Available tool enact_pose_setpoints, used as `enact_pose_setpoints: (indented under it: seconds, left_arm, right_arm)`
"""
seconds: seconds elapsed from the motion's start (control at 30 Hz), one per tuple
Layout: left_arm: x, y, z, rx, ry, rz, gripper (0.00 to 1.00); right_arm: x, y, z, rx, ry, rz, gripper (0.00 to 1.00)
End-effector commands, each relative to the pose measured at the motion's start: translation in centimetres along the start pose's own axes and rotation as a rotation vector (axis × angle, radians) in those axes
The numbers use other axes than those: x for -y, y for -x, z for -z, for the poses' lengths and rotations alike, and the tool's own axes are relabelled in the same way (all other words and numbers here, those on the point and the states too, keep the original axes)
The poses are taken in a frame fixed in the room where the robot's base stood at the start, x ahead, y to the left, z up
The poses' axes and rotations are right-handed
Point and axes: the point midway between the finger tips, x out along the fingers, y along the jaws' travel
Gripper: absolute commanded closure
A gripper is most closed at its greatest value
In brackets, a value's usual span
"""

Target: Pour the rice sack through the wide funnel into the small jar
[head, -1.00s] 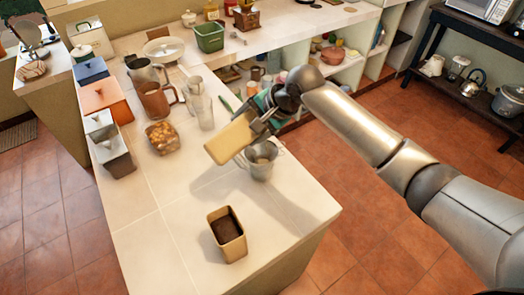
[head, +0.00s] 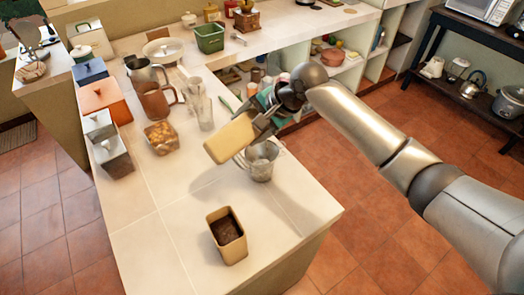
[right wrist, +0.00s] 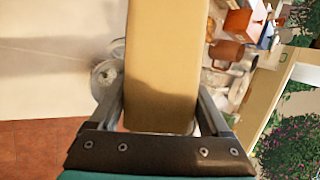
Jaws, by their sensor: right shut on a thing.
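A tan, box-shaped container (head: 230,138), which I take for the rice sack, is held tilted in my right gripper (head: 259,131). The gripper is shut on its sides, as the right wrist view (right wrist: 163,60) also shows. A clear vessel with a handle (head: 262,163) stands on the counter just below and right of the container. It seems to be the small jar with the funnel, but I cannot tell the two apart. No falling grains are visible. The container's mouth is not clear to see. My left gripper is not in view.
An open tan box with dark contents (head: 228,236) stands nearer on the counter (head: 165,215). The counter's front middle is clear.

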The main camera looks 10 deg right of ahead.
Motion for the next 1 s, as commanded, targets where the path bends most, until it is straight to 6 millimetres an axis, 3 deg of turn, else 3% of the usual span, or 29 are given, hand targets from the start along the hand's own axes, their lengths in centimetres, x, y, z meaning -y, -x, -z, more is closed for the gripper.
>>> enact_pose_setpoints:
  seconds: [0.17, 0.57, 1.0]
  left_arm:
    - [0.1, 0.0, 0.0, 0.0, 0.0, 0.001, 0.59]
    - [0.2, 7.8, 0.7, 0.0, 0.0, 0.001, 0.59]
    - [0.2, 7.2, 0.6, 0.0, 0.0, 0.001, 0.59]
  right_arm:
    - [0.2, 0.1, -0.1, 0.003, 0.001, 0.006, 1.0]
    - [1.5, 1.4, -1.6, -0.181, 0.132, -0.05, 1.0]
    - [1.6, 1.3, -1.8, -0.284, 0.204, -0.076, 1.0]
